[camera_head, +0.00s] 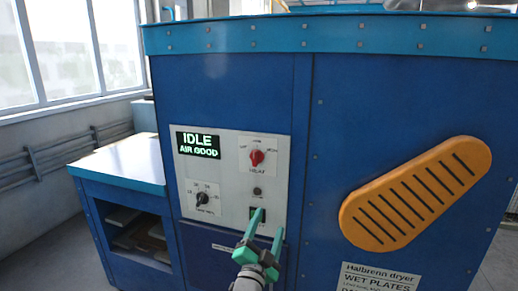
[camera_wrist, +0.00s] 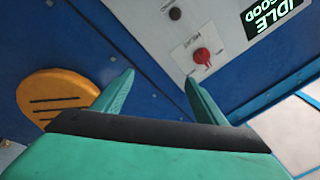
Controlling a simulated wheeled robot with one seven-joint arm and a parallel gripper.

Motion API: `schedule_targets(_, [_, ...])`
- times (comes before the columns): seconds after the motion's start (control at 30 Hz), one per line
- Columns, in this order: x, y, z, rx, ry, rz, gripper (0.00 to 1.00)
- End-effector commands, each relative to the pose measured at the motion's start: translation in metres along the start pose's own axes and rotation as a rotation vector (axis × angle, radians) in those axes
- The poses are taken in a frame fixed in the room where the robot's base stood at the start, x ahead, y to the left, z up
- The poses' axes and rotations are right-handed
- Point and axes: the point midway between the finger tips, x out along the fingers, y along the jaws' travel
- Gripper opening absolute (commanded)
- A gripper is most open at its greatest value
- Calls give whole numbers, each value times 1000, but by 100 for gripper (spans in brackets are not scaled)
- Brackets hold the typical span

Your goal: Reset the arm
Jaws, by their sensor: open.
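My gripper (camera_head: 267,229) is green and points at the lower part of the white control panel (camera_head: 228,172) on the blue dryer. It is open with nothing between its fingers; it also shows in the wrist view (camera_wrist: 160,92). In the head view its fingertips overlap the panel's lower right, partly covering a small dark switch. I cannot tell whether they touch the panel. The panel carries a display (camera_head: 198,145) reading "IDLE AIR GOOD", a red knob (camera_head: 257,157), a black dial (camera_head: 203,197) and a small dark button (camera_head: 257,191).
An orange slotted guard (camera_head: 415,194) sticks out from the dryer's front (camera_head: 330,130) on the right. A blue side bench (camera_head: 122,165) with a pale top and an open shelf stands at the left, below windows. A sign (camera_head: 378,279) is at the lower right.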

Motion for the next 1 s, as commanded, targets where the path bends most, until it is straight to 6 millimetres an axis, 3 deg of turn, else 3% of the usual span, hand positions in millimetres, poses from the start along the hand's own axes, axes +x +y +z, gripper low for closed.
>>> schedule_targets(0.1, [-25,30,8,-121,-17,-27,66])
schedule_targets(0.47, [-115,108,30,-424,-101,-106,66])
schedule_targets(0.7, [-189,154,43,-579,-179,-147,66])
schedule_targets(1.0, [-293,198,50,-715,-287,-181,66])
